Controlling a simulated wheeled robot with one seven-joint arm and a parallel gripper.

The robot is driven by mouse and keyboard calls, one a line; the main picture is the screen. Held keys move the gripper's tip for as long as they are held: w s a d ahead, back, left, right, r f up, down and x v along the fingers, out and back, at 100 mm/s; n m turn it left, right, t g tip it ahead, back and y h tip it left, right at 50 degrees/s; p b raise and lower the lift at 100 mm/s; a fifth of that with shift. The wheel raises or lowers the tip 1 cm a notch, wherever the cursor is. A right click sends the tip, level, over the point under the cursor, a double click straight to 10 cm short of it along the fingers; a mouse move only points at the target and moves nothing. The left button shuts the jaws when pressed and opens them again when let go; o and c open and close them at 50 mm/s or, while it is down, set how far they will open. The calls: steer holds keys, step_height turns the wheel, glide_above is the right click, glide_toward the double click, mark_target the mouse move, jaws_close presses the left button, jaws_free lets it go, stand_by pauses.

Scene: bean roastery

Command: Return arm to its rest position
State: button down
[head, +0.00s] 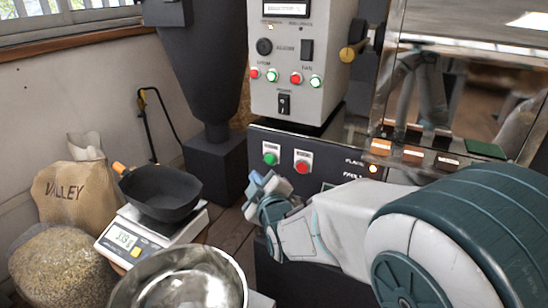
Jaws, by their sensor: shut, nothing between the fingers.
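My arm reaches in from the right of the head view, with its large dark teal and white links in the foreground. My gripper (262,183) is at the arm's far end, light blue and grey, in front of the dark lower panel of the roaster. It is shut and holds nothing. It is to the right of the scale and apart from the black scoop.
A black scoop (160,195) rests on a digital scale (148,246). A steel bowl (185,285) stands at front. A burlap sack (67,200) and an open sack of beans (62,265) are at left. The roaster's control panel (298,50) rises behind my gripper.

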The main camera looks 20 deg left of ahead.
steer(key=d+r+m+g+h+p, duration=0.1)
steer(key=d+r+m+h+p, duration=0.15)
steer(key=d+r+p, duration=0.35)
steer(key=w+d+r+m+g+h+p, duration=0.1)
steer(key=d+m+h+p, duration=0.15)
steer(key=d, duration=0.55)
steer(key=d+r+m+g+h+p, duration=0.1)
steer(key=d+r+m+h+p, duration=0.1)
steer(key=d+r+m+p, duration=0.45)
steer(key=s+d+r+m+g+h+p, duration=0.1)
steer(key=s+d+r+m+g+p, duration=0.1)
steer(key=s+d+p, duration=0.2)
steer(key=s+d+r+m+g+h+p, duration=0.1)
steer(key=s+d+r+m+g+p, duration=0.1)
steer(key=s+d, duration=0.6)
steer(key=s+d+r+m+g+h+p, duration=0.2)
steer(key=s+d+r+g+p, duration=0.1)
steer(key=s+d+p, duration=0.3)
steer(key=shift+s+d+r+m, duration=0.35)
steer(key=shift+s+d+r, duration=0.15)
steer(key=shift+d, duration=0.6)
